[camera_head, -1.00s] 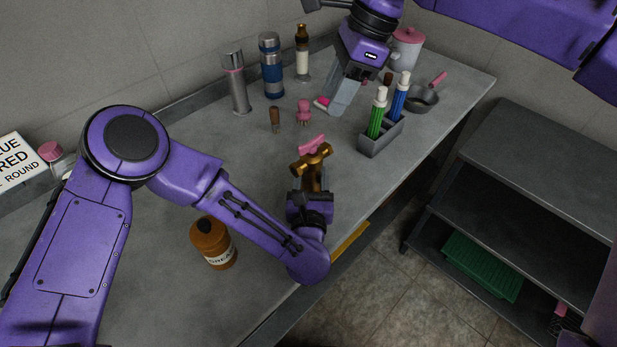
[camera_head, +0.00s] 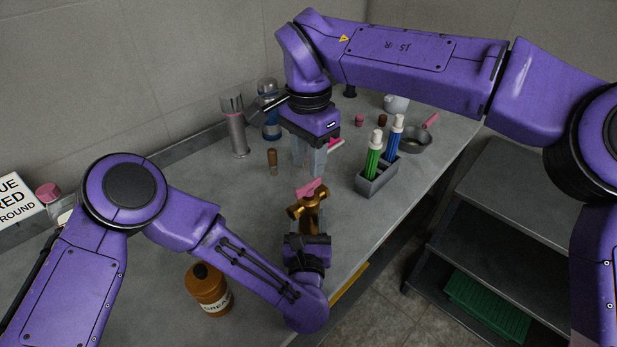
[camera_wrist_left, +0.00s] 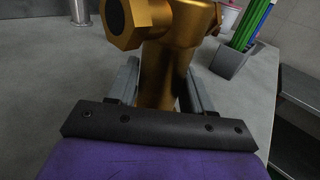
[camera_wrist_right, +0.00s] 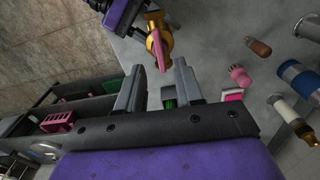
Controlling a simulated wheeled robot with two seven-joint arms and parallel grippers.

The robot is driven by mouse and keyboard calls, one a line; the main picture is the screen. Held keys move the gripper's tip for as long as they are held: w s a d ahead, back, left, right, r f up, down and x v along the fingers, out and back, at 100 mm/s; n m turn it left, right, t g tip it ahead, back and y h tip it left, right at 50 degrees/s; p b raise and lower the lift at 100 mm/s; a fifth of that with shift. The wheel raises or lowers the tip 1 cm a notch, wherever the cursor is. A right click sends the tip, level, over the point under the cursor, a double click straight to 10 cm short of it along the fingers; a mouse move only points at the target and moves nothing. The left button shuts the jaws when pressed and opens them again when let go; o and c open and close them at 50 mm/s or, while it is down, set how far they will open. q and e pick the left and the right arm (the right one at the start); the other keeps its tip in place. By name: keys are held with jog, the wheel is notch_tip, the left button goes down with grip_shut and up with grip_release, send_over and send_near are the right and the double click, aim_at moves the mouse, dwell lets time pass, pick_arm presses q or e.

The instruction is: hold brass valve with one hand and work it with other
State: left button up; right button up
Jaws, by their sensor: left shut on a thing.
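The brass valve (camera_head: 313,218) stands above the table with its pink handle (camera_head: 309,188) on top. My left gripper (camera_head: 307,238) is shut on the valve's lower body. In the left wrist view the brass body (camera_wrist_left: 160,70) sits between the two fingers. My right gripper (camera_head: 308,160) is open, pointing down, just behind the pink handle and apart from it. In the right wrist view the handle (camera_wrist_right: 157,48) is beyond the fingertips (camera_wrist_right: 155,75), and nothing is held between them.
A brown grease bottle (camera_head: 208,290) stands left of my left forearm. A steel flask (camera_head: 235,125) and a blue flask (camera_head: 271,125) stand at the back. The table between is mostly clear.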

aim_at(309, 182)
pick_arm(q)
jog(key=shift+d, duration=0.1)
pick_arm(e)
notch_tip(309, 182, down, 5)
jog(key=shift+d+r, duration=0.15)
jog(key=shift+r, duration=0.05)
jog(key=shift+f, duration=0.35)
grip_shut()
